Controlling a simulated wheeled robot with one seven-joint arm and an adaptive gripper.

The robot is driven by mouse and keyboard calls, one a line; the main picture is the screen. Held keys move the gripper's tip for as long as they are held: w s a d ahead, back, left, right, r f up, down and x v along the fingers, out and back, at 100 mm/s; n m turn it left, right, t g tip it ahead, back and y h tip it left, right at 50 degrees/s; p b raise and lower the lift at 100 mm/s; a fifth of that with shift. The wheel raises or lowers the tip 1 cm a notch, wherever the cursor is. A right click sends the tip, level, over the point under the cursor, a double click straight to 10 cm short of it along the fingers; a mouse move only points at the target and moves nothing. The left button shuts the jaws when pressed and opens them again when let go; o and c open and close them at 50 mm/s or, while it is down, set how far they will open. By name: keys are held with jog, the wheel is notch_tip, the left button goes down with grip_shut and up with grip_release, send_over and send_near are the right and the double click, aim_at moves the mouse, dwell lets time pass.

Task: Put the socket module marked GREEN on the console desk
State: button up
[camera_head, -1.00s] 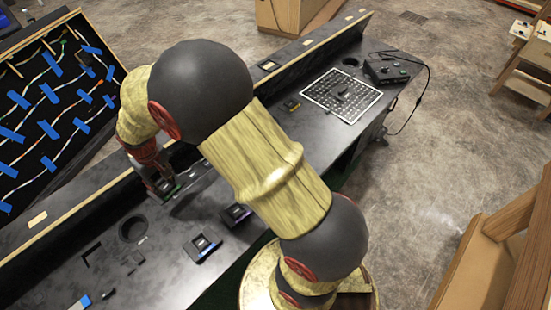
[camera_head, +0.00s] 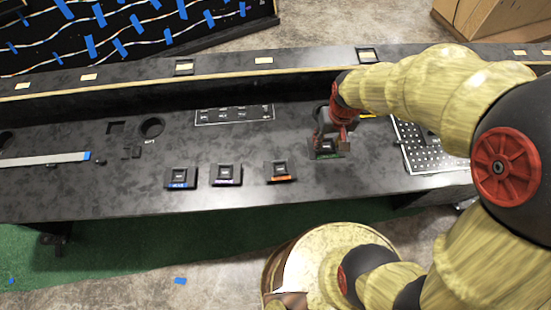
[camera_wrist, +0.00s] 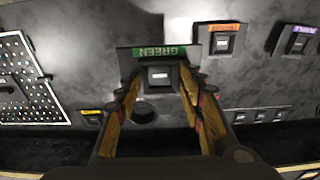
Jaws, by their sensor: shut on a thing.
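The GREEN socket module (camera_wrist: 158,72), a dark block with a green label strip, is between the fingers of my gripper (camera_wrist: 155,95) in the wrist view. My gripper (camera_head: 328,138) is shut on it. In the head view the module (camera_head: 325,150) is low over the console desk (camera_head: 100,190), right of the orange-labelled module (camera_head: 281,172). I cannot tell whether it touches the desk. The fingers cover part of its sides.
Blue-labelled (camera_head: 180,178) and purple-labelled (camera_head: 227,176) modules sit in a row with the orange one. A marked panel (camera_head: 234,114) lies behind them. A perforated board (camera_wrist: 25,80) and round hole (camera_wrist: 145,112) are near my gripper. A raised ledge (camera_head: 130,75) runs behind.

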jog(key=s, duration=0.4)
jog(key=shift+w+d+f+b, duration=0.85)
jog(key=shift+d+f+b, duration=0.25)
jog(key=shift+d+f, duration=1.1)
jog(key=shift+w+d+f+b, duration=0.85)
jog(key=shift+d+f+b, duration=0.3)
jog(key=shift+d+f, duration=1.1)
jog(key=shift+w+d+f+b, duration=0.85)
jog(key=shift+d+f+b, duration=0.25)
jog(key=shift+d+f, duration=1.1)
jog(key=shift+a+f, duration=0.2)
jog(key=shift+a, duration=0.05)
jog(key=shift+f, duration=0.1)
jog(key=o, duration=1.4)
